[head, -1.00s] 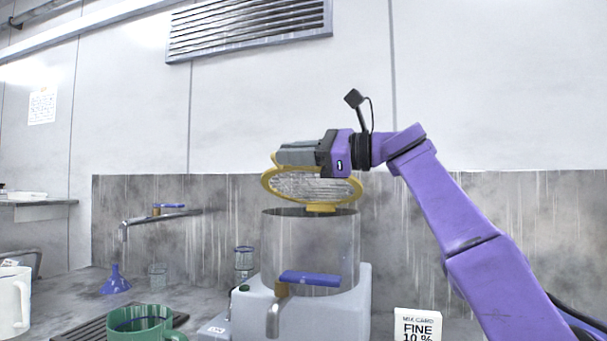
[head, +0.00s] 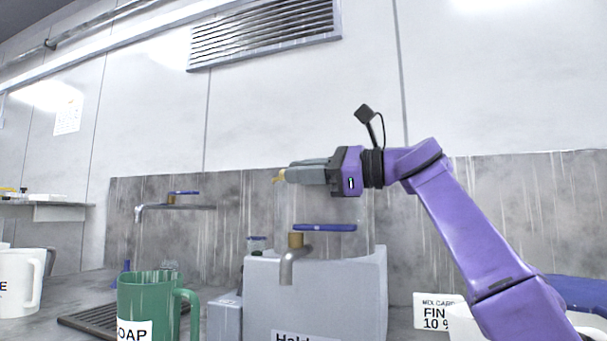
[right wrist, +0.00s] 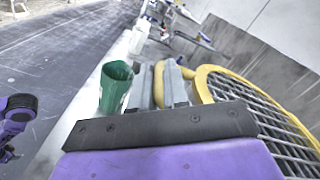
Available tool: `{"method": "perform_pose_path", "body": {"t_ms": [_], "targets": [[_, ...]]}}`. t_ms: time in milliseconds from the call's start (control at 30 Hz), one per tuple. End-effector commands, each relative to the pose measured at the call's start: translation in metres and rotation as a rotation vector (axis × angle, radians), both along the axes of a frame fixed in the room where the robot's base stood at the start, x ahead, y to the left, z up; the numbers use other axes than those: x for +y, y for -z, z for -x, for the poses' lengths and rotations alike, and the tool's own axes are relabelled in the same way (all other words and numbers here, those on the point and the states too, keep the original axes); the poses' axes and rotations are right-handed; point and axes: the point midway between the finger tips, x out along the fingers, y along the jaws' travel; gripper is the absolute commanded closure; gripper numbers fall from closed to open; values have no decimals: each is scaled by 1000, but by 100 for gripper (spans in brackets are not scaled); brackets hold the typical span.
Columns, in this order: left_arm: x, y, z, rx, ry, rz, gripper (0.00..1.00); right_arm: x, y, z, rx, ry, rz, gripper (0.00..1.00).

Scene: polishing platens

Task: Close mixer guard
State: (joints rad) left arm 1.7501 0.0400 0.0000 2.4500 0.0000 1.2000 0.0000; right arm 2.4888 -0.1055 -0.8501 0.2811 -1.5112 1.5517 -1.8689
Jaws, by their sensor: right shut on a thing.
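The mixer (head: 350,290) is a grey body with a clear cylinder bowl (head: 283,215) and a tap with a blue lever (head: 325,227) in front. My right gripper (head: 287,175) lies across the bowl's top. It is shut on the yellow handle (head: 280,177) of the guard. In the right wrist view the handle (right wrist: 158,85) sits between the fingers, and the guard (right wrist: 262,100) is a yellow ring with metal bars at right. In the head view the ring is hidden, so I cannot tell whether it touches the bowl's rim. My left gripper is not visible.
A green mug (head: 150,305) and a white mug (head: 18,285) stand at the left. A mix card (head: 435,312) stands right of the mixer. A wall tap (head: 170,206) reaches out behind the green mug.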

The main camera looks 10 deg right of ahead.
Motion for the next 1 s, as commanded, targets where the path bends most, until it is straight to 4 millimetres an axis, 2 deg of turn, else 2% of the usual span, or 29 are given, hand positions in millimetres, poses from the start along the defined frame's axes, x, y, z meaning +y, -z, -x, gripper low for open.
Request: {"method": "perform_pose_path", "body": {"t_ms": [33,233,267,300,333,667,1000], "targets": [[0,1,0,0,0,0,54,3,6,-1,10,-6,5,100],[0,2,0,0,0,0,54,3,7,-2,14,-7,7,100],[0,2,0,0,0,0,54,4,7,-2,14,-7,7,76],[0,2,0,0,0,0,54,4,7,-2,14,-7,7,62],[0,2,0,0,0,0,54,3,7,-2,13,-7,6,60],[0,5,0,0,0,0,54,-3,6,1,7,-3,3,60],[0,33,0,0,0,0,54,-69,8,36,7,-2,3,60]]}}
